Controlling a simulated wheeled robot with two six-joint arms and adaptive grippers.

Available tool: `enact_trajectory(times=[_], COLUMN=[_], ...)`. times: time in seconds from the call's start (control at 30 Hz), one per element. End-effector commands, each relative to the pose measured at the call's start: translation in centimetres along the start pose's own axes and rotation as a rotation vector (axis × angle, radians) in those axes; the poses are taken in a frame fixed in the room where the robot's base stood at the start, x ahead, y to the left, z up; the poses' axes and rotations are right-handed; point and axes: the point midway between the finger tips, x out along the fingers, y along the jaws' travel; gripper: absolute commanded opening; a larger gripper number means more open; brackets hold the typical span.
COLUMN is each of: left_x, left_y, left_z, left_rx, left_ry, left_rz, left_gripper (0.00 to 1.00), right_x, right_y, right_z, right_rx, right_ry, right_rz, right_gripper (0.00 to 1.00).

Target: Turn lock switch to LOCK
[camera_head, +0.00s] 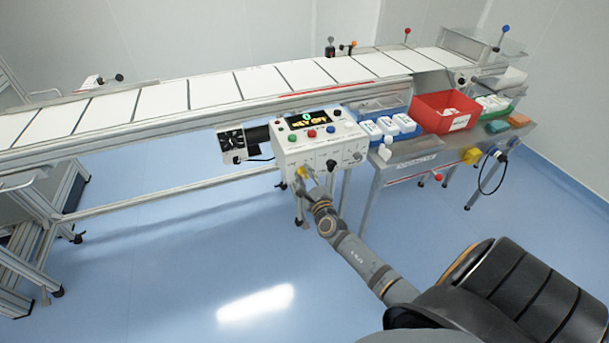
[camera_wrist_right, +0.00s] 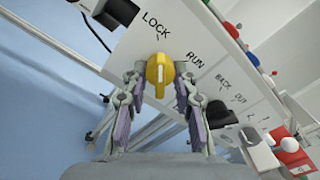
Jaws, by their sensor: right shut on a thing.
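The yellow lock switch (camera_wrist_right: 158,73) is on the front face of the white control box (camera_head: 318,142). In the right wrist view it lies between the two fingers of my right gripper (camera_wrist_right: 159,92), which is shut on it. Its ridge stands nearly upright in that view, roughly in line with the LOCK mark; the RUN mark is to its upper right. In the head view my right gripper (camera_head: 304,180) reaches up to the lower left of the box face, and the switch is a small yellow spot there. My left gripper is not in view.
The box carries a lit display (camera_head: 309,119) and several coloured buttons. BACK and OUT labels with a dark knob (camera_wrist_right: 219,113) are right of the switch. A conveyor (camera_head: 215,92) runs behind. A side table holds a red bin (camera_head: 444,110). The blue floor is clear.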

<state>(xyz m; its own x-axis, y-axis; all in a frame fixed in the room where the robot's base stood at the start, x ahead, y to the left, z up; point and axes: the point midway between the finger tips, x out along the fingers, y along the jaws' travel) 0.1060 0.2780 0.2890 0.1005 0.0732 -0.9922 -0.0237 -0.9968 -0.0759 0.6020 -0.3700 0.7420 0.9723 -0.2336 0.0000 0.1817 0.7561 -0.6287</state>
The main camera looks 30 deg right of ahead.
Motion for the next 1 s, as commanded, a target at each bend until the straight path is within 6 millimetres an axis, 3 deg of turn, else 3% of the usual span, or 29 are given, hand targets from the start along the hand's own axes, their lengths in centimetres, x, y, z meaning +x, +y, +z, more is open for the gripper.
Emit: enact_trajectory(times=[0.3,0.83,0.87,1.0], left_x=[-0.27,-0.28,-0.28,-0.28], left_y=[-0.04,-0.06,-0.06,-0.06], left_z=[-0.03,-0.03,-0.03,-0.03], left_rx=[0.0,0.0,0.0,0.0], left_ry=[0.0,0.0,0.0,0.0], left_rz=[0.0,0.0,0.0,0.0], left_gripper=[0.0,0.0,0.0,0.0], right_x=[-0.05,-0.06,-0.06,-0.04], right_y=[0.04,0.05,0.05,0.02], right_z=[-0.09,-0.11,-0.11,-0.08], right_rx=[-0.104,-0.122,-0.122,-0.121], right_ry=[0.002,0.002,0.002,0.001], right_rz=[0.002,0.003,0.003,0.002], right_gripper=[0.0,0.0,0.32,0.49])
